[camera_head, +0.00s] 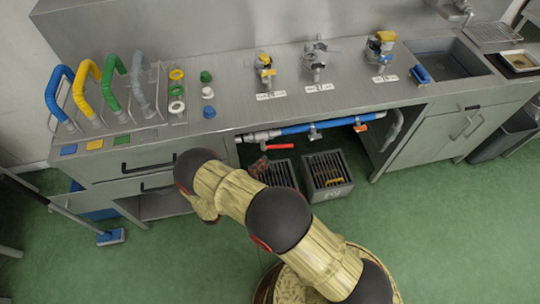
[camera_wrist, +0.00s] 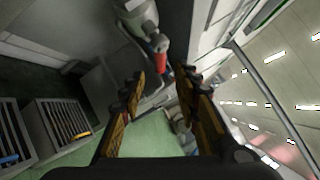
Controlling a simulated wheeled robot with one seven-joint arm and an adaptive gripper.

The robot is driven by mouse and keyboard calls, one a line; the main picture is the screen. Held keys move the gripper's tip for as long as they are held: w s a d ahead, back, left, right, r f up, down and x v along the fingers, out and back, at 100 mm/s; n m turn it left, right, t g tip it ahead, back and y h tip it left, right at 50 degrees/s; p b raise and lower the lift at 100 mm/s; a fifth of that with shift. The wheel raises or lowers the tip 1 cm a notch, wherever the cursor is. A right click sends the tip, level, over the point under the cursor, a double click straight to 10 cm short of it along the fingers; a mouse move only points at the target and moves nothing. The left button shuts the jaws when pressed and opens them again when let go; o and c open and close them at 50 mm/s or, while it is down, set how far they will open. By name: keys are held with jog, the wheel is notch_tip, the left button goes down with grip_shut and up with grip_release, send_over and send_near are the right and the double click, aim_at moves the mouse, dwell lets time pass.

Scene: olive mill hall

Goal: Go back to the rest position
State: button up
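My gripper (camera_wrist: 163,80) shows in the wrist view with its two dark and yellow fingers apart. No object is visible between them. Beyond the fingertips is a red part (camera_wrist: 160,64) below a grey fitting; whether it touches a finger is unclear. In the head view my yellow and black arm reaches from the bottom right toward the bench front. The gripper itself is not clearly visible there.
The steel bench (camera_head: 230,112) carries hoses, rings, valves and a sink (camera_head: 446,64). Under it run a blue pipe (camera_head: 300,128) and slatted crates, one holding a yellow item (camera_head: 326,172). A blue-headed brush (camera_head: 111,237) is on the left. Green floor (camera_head: 450,220) is clear at right.

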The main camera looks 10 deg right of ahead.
jog(key=shift+v, duration=0.85)
